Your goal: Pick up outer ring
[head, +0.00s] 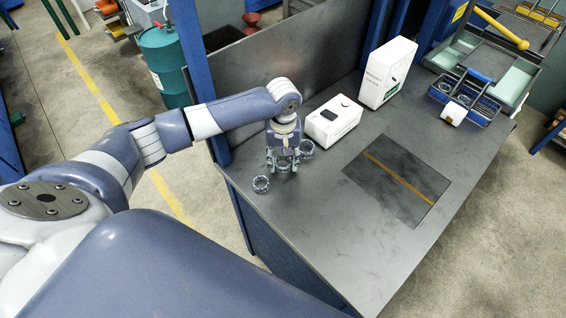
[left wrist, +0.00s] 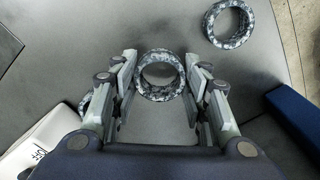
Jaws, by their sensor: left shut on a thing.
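My left gripper (head: 283,163) points down over the left part of the grey table. It is shut on a grey speckled outer ring (left wrist: 160,95), which sits between its two fingers in the left wrist view. In the head view the fingers partly hide this ring. A second ring (head: 261,185) lies apart on the table near its left edge; it also shows at the upper right of the left wrist view (left wrist: 250,22). A third ring (head: 307,154) stands just behind and right of the gripper, mostly hidden by a finger in the left wrist view (left wrist: 85,104). My right gripper is not in view.
A small white box (head: 333,121) stands close to the right of the gripper, and a taller white box (head: 387,72) behind it. A dark panel with an orange stripe (head: 398,185) lies on the table. A blue rack (head: 464,98) stands at the far right. The front table area is clear.

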